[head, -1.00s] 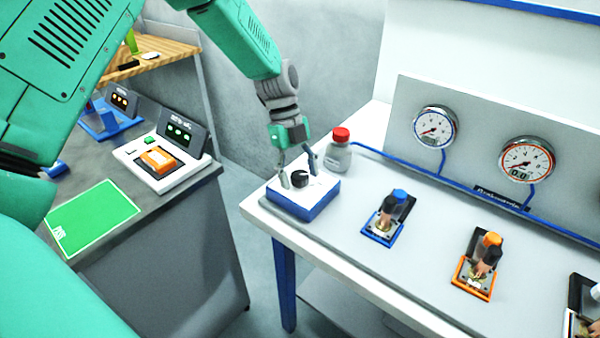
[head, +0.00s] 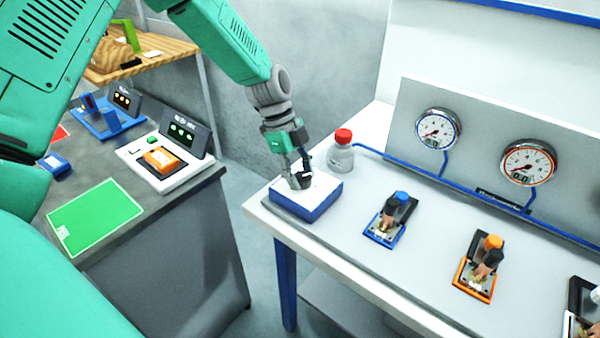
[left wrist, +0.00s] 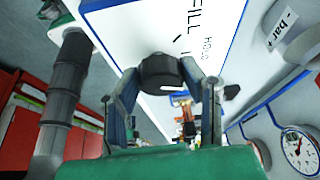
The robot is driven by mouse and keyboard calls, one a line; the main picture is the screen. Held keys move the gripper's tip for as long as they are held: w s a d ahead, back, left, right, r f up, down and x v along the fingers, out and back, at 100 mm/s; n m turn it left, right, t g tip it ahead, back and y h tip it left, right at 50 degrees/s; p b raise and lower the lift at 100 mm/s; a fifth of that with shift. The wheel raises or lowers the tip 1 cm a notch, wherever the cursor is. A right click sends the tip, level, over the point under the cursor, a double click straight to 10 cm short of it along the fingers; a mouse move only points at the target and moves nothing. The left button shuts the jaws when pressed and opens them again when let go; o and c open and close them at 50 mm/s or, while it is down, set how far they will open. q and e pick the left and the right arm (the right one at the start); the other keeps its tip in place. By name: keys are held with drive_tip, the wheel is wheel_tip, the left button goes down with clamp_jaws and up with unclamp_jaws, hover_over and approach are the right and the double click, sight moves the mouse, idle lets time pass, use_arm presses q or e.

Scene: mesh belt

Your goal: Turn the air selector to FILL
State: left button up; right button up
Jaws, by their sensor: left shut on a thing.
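The air selector is a blue box with a white top (head: 320,195) at the left end of the white bench. Its black knob (left wrist: 162,72) stands out from the white face in the left wrist view. The words FILL and HOLD show on that face beside the knob; other lettering is partly hidden. My left gripper (head: 301,180) reaches down from above, its fingers closed on the knob's two sides. It also shows in the left wrist view (left wrist: 165,90) with a finger on each side of the knob. My right gripper is in neither view.
A grey bottle with a red cap (head: 341,150) stands close behind the selector. A blue-based fitting (head: 388,222) and an orange-based fitting (head: 479,270) stand to the right. Two gauges, one blue-rimmed (head: 437,129) and one red-rimmed (head: 528,162), are on the back panel.

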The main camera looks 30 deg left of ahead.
use_arm(q)
drive_tip(key=n, duration=0.1)
drive_tip(key=n+t, duration=0.1)
drive_tip(key=n, duration=0.1)
drive_tip(key=shift+d+r+n+t+p, duration=0.2)
drive_tip(key=shift+d+n+t+p, duration=0.1)
drive_tip(key=shift+n+p, duration=0.1)
drive_tip(key=n+t+p, duration=0.1)
drive_tip(key=n, duration=0.2)
drive_tip(key=shift+n+y, duration=0.3)
drive_tip(key=shift+y, duration=0.1)
drive_tip(key=n, duration=0.2)
drive_tip(key=n+t+y+p, duration=0.1)
drive_tip(key=n, duration=0.1)
drive_tip(key=shift+r+n+t, duration=0.1)
drive_tip(key=shift+n+t, duration=0.2)
drive_tip(key=shift+n, duration=0.1)
drive_tip(key=shift+w+n+y+p, duration=0.15)
drive_tip(key=shift+n+y+p, duration=0.35)
drive_tip(key=shift+n, duration=0.3)
drive_tip(key=o, duration=1.1)
drive_tip(key=shift+o, duration=0.2)
